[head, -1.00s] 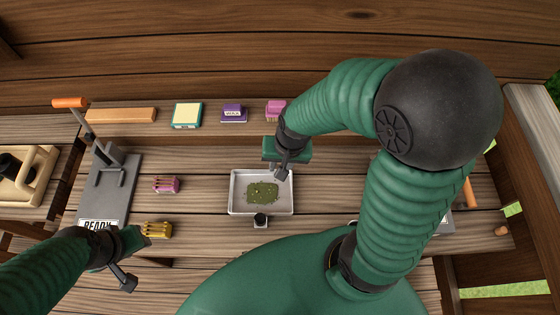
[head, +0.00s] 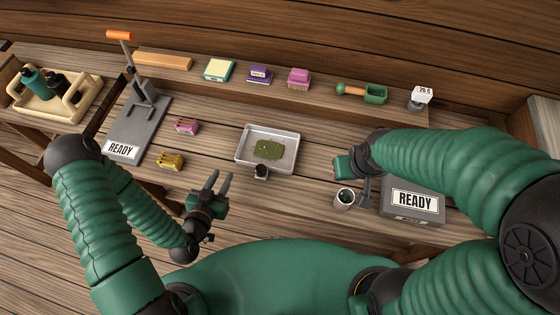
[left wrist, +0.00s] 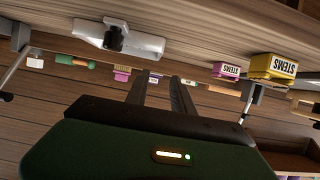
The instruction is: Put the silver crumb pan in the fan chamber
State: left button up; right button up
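The silver crumb pan (head: 247,157) is a shallow tray with green crumbs (head: 269,150) on it and a dark knob (head: 261,171) at its near edge. It lies on the bench in the head view's middle. The left wrist view shows it inverted at the top (left wrist: 150,46). My left gripper (head: 221,180) is open and empty, left of and nearer than the pan, not touching it. My right gripper (head: 354,186) is right of the pan beside a small cup; its fingers are partly hidden. A grey box marked READY (head: 412,205) stands at the right; whether it is the fan chamber is unclear.
A lever press (head: 130,125) with an orange handle stands left. Pink (head: 187,126) and yellow (head: 171,160) blocks lie between it and the pan. A cup (head: 344,198) stands before the grey box.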

pick_arm(q)
jog(key=b, duration=0.6)
send_near(239, 147)
jog(key=shift+a+f, duration=0.55)
jog(key=shift+a, duration=0.1)
jog(key=w+d, duration=0.2)
jog(key=w, duration=0.1)
jog(key=w+d+p, duration=0.1)
jog(key=shift+w+f, duration=0.35)
jog(key=shift+w, duration=0.05)
jog(key=x, duration=0.3)
jog(key=p+x, duration=0.1)
jog(key=x, duration=0.1)
jog(key=shift+a+f, duration=0.1)
jog(key=shift+a, duration=0.2)
jog(key=shift+w+f, duration=0.15)
jog(key=shift+w, duration=0.1)
jog(key=shift+d, duration=0.25)
grip_shut()
jog(key=shift+a, duration=0.1)
